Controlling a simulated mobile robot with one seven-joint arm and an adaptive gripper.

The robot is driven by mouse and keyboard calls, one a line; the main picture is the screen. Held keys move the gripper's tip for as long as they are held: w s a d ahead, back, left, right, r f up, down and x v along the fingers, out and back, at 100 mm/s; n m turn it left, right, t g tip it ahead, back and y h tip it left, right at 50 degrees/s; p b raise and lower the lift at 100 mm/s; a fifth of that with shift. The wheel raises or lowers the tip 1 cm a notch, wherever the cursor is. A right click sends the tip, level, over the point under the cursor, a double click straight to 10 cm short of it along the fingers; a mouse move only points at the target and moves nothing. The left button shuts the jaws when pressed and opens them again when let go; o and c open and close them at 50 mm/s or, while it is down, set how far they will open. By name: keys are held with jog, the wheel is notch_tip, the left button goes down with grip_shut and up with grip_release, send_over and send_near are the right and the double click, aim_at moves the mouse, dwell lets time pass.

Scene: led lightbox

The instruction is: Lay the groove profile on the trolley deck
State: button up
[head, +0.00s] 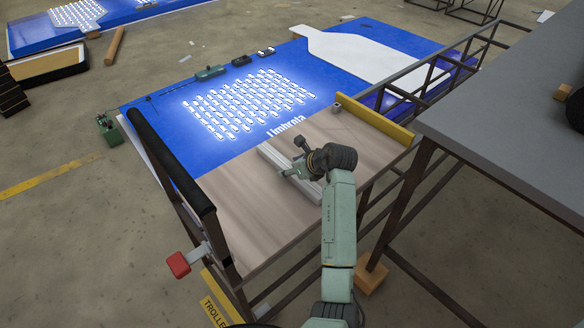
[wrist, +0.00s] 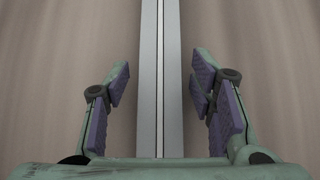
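The groove profile (head: 272,156) is a long, straight, light grey bar with a dark groove along its length. It appears to lie on the brown wood-look trolley deck (head: 240,205), and part of it is hidden behind my arm in the head view. In the wrist view the profile (wrist: 149,60) runs up the middle of the picture over the deck (wrist: 60,60). My gripper (wrist: 160,82) is open, with one finger on each side of the profile and a visible gap to it on both sides. My gripper also shows over the profile in the head view (head: 291,172).
A blue panel (head: 165,110) with lit LED modules adjoins the deck's far side. A yellow bar (head: 375,119) with a small block edges the deck at right. A black-padded rail (head: 172,160) stands left. A grey table (head: 510,110) stands close at right.

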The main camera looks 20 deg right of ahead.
jog(key=shift+r, duration=0.2)
jog(key=b+v, duration=0.2)
jog(key=v, duration=1)
jog(key=shift+d, duration=0.1)
jog(key=shift+f, duration=0.1)
dwell(1.0)
